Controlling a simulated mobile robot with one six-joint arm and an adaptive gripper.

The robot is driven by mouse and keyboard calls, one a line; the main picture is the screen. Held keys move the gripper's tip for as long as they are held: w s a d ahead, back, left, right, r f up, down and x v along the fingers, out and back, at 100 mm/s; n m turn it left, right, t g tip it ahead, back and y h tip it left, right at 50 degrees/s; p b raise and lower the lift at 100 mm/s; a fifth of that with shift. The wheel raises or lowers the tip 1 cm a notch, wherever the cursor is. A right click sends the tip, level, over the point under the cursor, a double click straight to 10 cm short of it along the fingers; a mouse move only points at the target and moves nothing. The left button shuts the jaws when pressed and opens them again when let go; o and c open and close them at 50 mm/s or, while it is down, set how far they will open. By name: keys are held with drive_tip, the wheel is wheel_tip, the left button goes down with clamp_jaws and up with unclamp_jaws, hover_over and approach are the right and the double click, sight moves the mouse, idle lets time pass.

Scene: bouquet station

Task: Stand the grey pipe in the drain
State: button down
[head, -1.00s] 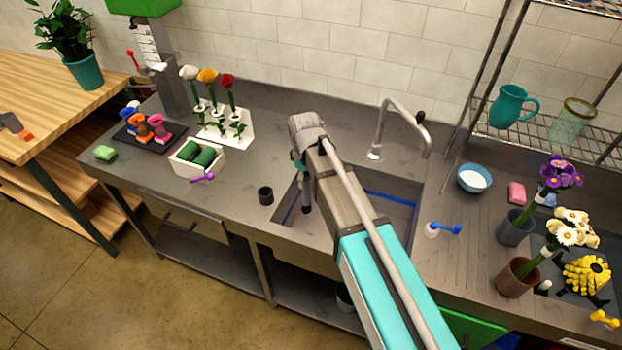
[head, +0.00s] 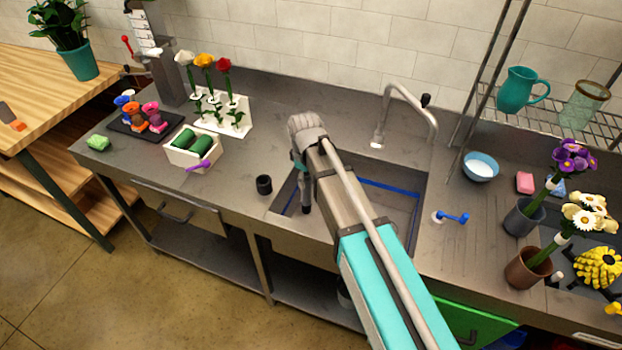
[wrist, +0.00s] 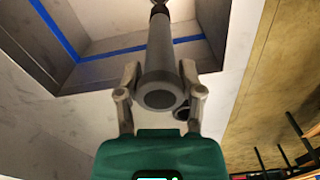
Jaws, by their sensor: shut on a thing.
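In the wrist view the grey pipe (wrist: 160,62) runs away from the camera, its hollow near end facing me. My gripper (wrist: 159,74) is shut on it, one finger on each side. In the head view my gripper (head: 302,172) is over the left part of the sink (head: 400,208), and the dark lower end of the pipe (head: 306,207) points down. A dark piece shows at the pipe's far end in the wrist view. I cannot tell whether it touches the drain, which is not clearly seen behind my arm and the pipe.
A dark cup (head: 264,184) stands left of the sink. The faucet (head: 405,95) rises behind it. A blue brush (head: 453,217), a bowl (head: 480,166) and flower pots (head: 528,268) stand to the right. A white box (head: 194,153) with green rolls is at left.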

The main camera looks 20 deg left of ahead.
sight(307, 209)
drive_tip(key=shift+f+b, duration=5.8)
drive_tip(key=shift+f, duration=0.2)
drive_tip(key=shift+f+b, duration=1.8)
drive_tip(key=shift+c, duration=0.8)
unclamp_jaws()
drive_tip(key=shift+w, duration=0.1)
